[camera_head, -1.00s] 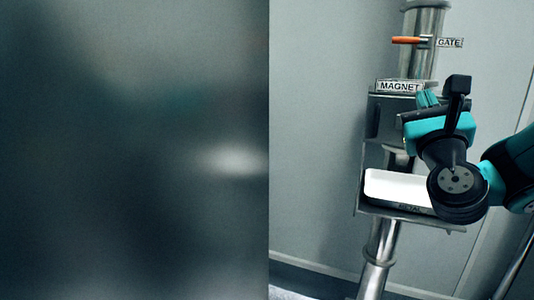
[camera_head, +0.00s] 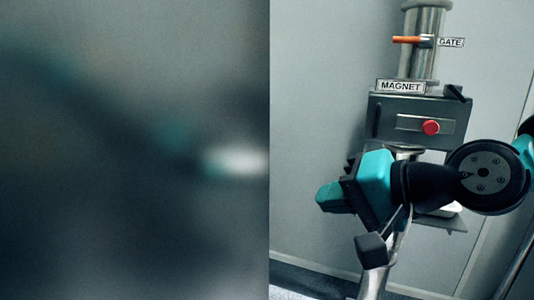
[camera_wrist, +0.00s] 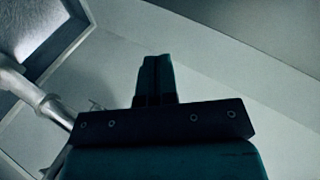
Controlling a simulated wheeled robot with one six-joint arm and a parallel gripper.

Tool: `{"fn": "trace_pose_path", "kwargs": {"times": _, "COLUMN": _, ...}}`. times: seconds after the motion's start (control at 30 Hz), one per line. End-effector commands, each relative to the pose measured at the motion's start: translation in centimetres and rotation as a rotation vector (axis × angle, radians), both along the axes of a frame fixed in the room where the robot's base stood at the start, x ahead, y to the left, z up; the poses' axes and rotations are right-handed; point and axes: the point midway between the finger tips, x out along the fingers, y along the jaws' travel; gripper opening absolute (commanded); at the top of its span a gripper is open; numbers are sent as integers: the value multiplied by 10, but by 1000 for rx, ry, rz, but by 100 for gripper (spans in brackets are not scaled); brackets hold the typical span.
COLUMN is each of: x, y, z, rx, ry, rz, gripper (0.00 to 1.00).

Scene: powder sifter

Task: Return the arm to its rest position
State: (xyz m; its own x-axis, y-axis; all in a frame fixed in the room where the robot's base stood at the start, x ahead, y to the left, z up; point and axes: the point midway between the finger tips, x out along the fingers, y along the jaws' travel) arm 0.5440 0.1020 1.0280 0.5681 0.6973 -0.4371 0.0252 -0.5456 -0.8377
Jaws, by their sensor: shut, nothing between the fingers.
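My gripper (camera_head: 328,197) shows in the head view in front of the lower part of the sifter column, pointing left. Its teal fingers are shut with nothing between them. In the wrist view my gripper (camera_wrist: 155,75) shows its fingers together, apart from any object. My arm reaches in from the right edge of the head view and hides most of the tray area below the magnet box.
The magnet box (camera_head: 383,119) has a red knob (camera_head: 431,127) on its front. Above it are the MAGNET label (camera_head: 401,86) and the orange gate handle (camera_head: 408,40). A metal pipe (camera_head: 374,281) runs down below. A blurred dark surface fills the left half.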

Motion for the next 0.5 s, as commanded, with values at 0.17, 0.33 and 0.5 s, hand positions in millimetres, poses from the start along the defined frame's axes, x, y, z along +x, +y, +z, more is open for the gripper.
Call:
{"fn": "trace_pose_path", "kwargs": {"times": 0.17, "x": -64, "y": -11, "z": -38, "rx": -409, "ry": 20, "rz": 350, "gripper": 0}}
{"fn": "trace_pose_path", "kwargs": {"times": 0.33, "x": -112, "y": -34, "z": -57, "rx": -651, "ry": 54, "rz": 628, "gripper": 0}}
{"fn": "trace_pose_path", "kwargs": {"times": 0.5, "x": -146, "y": -57, "z": -49, "rx": -795, "ry": 93, "rz": 845, "gripper": 0}}
